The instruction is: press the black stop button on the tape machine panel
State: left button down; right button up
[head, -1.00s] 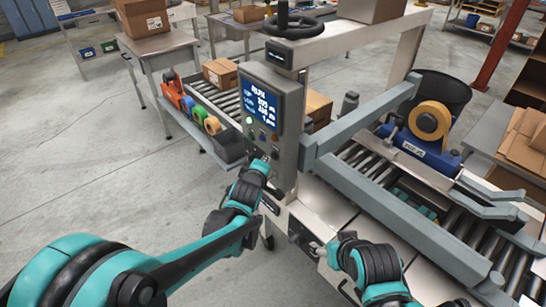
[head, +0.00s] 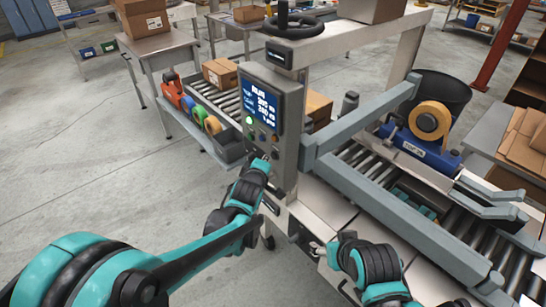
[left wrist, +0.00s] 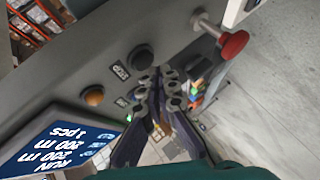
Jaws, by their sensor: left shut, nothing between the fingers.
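The tape machine panel (head: 284,100) is a grey upright box with a lit blue screen (head: 262,106) and a row of buttons below it. In the left wrist view, a round black button (left wrist: 140,57) with a small label sits beside an orange button (left wrist: 93,95). My left gripper (head: 263,160) is shut and empty, just below the buttons. In the wrist view, its fingertips (left wrist: 166,76) are close beside the black button; I cannot tell whether they touch the panel. My right gripper (head: 322,247) is low, by the machine's front.
A red mushroom knob (left wrist: 233,44) sticks out from the panel's underside in the wrist view. A roller conveyor (head: 225,101) with a carton lies behind the panel. A tape head with a tan roll (head: 429,120) stands right. The floor at left is clear.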

pick_arm(q)
jog(key=shift+w+d, duration=0.15)
jog(key=shift+d, duration=0.1)
jog(key=shift+w+d, duration=0.25)
jog(key=shift+d, duration=0.1)
dwell(0.7)
jog(key=shift+s+a, duration=0.1)
jog(key=shift+a, duration=0.05)
dwell(0.3)
jog(key=shift+s+a, duration=0.4)
jog(key=shift+a, duration=0.15)
jog(key=shift+s+a, duration=0.75)
jog(key=shift+a, duration=0.25)
jog(key=shift+s+a, duration=0.75)
jog(key=shift+a, duration=0.25)
jog(key=shift+a, duration=0.1)
